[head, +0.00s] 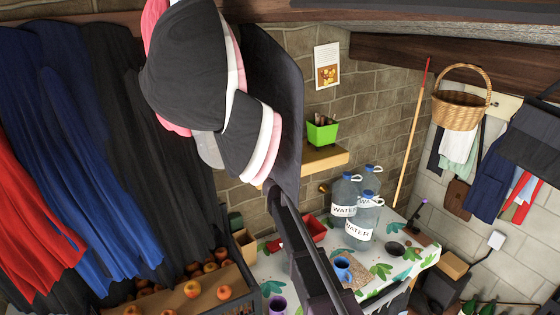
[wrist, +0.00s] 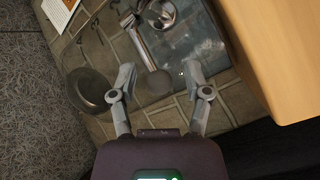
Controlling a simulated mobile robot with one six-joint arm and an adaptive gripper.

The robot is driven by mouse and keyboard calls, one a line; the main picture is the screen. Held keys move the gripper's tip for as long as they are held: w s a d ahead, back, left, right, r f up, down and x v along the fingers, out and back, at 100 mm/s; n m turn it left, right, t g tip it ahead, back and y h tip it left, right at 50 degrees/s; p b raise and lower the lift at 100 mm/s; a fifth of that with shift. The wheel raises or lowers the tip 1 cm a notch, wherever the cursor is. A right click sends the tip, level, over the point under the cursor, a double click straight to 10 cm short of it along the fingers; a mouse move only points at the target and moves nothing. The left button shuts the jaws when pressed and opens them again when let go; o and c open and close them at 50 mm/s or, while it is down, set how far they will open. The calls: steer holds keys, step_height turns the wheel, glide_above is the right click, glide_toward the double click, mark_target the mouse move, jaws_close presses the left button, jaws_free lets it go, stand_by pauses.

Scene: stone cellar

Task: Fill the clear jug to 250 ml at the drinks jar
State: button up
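My gripper (wrist: 159,74) shows in the wrist view with its two fingers spread wide apart. It is open, and I see nothing held between the fingertips. I cannot make out my gripper in the head view. Large clear bottles labelled WATER (head: 359,225), with blue caps, stand together on the flowered tablecloth (head: 382,271) in the head view.
Apples (head: 192,289) fill a crate at lower left. Coats (head: 95,150) and caps (head: 190,70) crowd the left.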

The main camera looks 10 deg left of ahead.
steer(key=shift+s, duration=0.1)
steer(key=s, duration=1.2)
stand_by(0.5)
steer(key=s+d+f+m+g+h+b, duration=0.3)
steer(key=s+d+f+m+g+b, duration=0.15)
steer(key=d+f, duration=0.65)
steer(key=s+d+f+m+g+h+b, duration=0.35)
steer(key=s+d+f+m+g, duration=0.35)
steer(key=d, duration=0.5)
steer(key=s+d+f+g+y+b, duration=0.2)
steer(key=s+f+g+y+b, duration=0.1)
steer(key=s+f, duration=0.5)
steer(key=s+d+f+g+y+b, duration=0.1)
steer(key=s+f+g+y+b, duration=0.2)
steer(key=s+f, duration=0.6)
steer(key=s+y+b, duration=0.1)
steer(key=b, duration=0.1)
steer(key=shift+d+f+b, duration=0.15)
steer(key=shift+d+b, duration=0.2)
